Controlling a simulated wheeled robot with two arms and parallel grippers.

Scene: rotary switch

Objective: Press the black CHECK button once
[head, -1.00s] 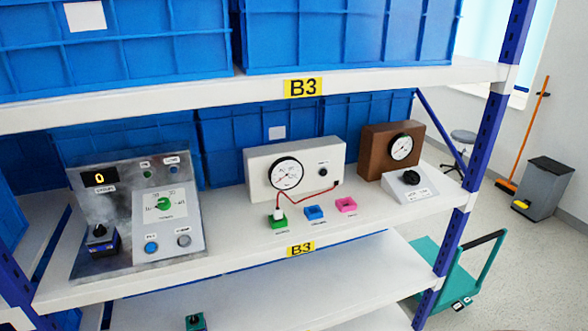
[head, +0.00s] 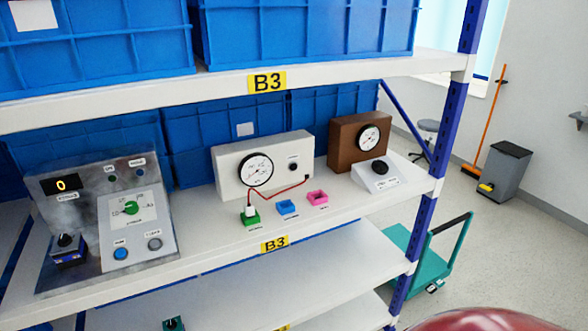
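No CHECK label is legible. A small black round button or knob (head: 293,167) sits on the white gauge box (head: 227,180), right of its dial, with a label too small to read. A larger black knob or button (head: 379,167) sits on the sloped white box (head: 368,182) in front of the brown gauge box (head: 345,140). Neither gripper is in view.
Green (head: 251,219), blue (head: 287,208) and pink (head: 318,198) sockets line the shelf front; a red cable runs to the green one. Blue crates (head: 305,30) fill the shelf above. A green cart (head: 440,255) stands right. A dark red rounded shape (head: 487,320) shows bottom right.

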